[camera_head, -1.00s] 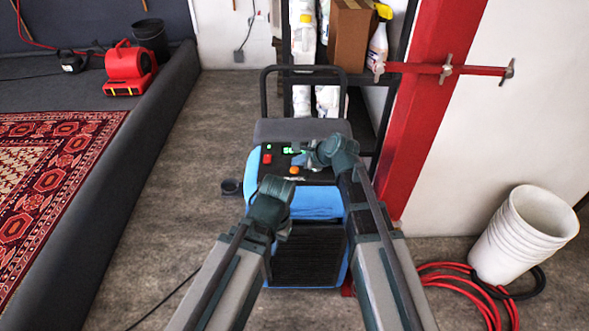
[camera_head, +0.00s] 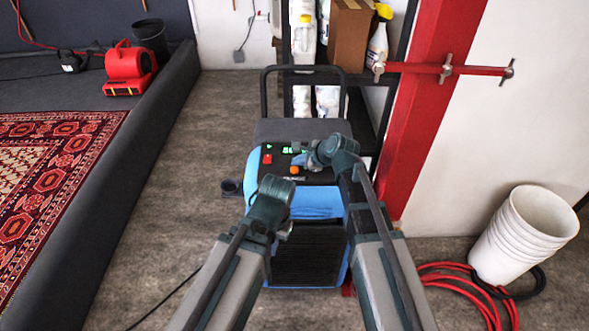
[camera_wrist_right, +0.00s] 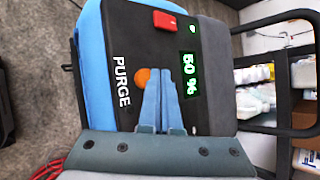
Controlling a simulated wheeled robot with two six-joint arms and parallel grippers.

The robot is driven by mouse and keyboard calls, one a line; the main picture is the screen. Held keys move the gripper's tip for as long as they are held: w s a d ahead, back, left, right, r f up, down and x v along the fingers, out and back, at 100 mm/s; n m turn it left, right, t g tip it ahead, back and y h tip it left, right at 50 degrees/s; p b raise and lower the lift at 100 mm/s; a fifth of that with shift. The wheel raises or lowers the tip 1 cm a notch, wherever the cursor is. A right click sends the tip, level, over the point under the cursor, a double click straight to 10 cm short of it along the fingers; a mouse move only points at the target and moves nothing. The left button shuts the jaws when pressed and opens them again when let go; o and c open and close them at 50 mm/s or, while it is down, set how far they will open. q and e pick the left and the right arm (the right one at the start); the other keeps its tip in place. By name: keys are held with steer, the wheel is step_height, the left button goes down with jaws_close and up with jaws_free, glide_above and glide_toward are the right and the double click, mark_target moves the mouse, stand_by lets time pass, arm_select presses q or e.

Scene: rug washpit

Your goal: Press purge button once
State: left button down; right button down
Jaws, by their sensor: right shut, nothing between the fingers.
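The orange purge button (camera_head: 294,170) is on the black top panel of a blue machine (camera_head: 318,203). In the right wrist view the round orange button (camera_wrist_right: 142,76) sits beside the white word PURGE. My right gripper (camera_head: 300,160) is over the panel, with its fingers together and empty. In the wrist view its fingertips (camera_wrist_right: 160,72) appear just beside the button; I cannot tell whether they touch it. My left gripper (camera_head: 283,232) is in front of the machine, and its jaws cannot be made out.
A shelf with bottles (camera_head: 378,45) stands behind the machine. A red post (camera_head: 425,110) is at right, a rug (camera_head: 50,180) at left.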

mark_target(298, 171)
steer(key=shift+f, duration=0.15)
steer(key=shift+f+b, duration=0.25)
steer(key=shift+b, duration=0.15)
steer(key=shift+f+b, duration=0.45)
stand_by(0.5)
steer(key=shift+r, duration=0.1)
steer(key=shift+r+p, duration=0.75)
steer(key=shift+p, duration=0.15)
steer(key=shift+r, duration=0.1)
step_height(298, 171, up, 5)
steer(key=p, duration=0.5)
